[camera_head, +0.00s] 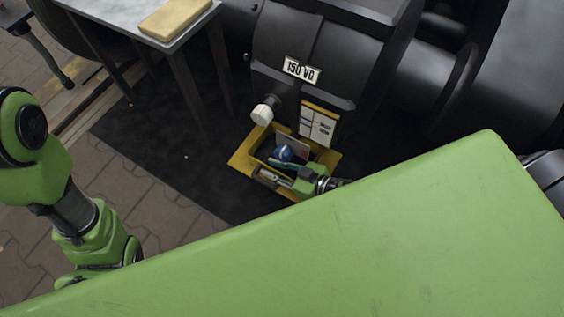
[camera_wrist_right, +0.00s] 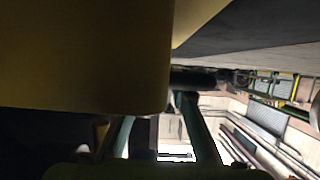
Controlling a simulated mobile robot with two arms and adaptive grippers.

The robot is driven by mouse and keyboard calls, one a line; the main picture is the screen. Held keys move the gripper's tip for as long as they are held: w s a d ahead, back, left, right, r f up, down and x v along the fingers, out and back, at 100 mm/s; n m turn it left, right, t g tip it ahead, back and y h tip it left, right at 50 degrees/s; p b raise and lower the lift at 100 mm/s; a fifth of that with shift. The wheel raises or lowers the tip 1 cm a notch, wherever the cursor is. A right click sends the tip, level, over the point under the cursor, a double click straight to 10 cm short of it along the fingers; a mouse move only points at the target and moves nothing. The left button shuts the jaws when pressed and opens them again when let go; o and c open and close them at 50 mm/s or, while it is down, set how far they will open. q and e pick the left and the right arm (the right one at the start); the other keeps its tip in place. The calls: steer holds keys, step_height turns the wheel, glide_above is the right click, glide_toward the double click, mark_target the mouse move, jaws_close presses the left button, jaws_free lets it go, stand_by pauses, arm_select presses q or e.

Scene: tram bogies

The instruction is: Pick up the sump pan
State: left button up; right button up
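The sump pan is most likely the yellow open tray (camera_head: 240,160) on the dark mat below the black motor housing in the head view. It holds a blue round item (camera_head: 283,153) and several small things. My right gripper (camera_head: 283,172) reaches over the tray's front right side, partly hidden by the green panel. In the right wrist view its two teal fingers (camera_wrist_right: 158,125) stand apart with a gap between them. A yellow surface, probably the tray, fills the upper left there and hides part of one finger. Whether they touch is unclear. My left gripper is hidden.
The black housing (camera_head: 310,50) bears a "150 VD" plate (camera_head: 302,70) and stands right behind the tray. A white-capped knob (camera_head: 262,114) is close to the tray's back left. A grey table (camera_head: 115,8) with a yellow block (camera_head: 175,17) stands upper left. The mat is clear at left.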

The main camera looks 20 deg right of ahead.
steer(key=shift+w+a+f, duration=0.1)
steer(key=shift+w+a, duration=0.05)
jaws_close()
steer(key=shift+r, duration=0.25)
steer(key=shift+r+p, duration=0.1)
steer(key=shift+p, duration=0.3)
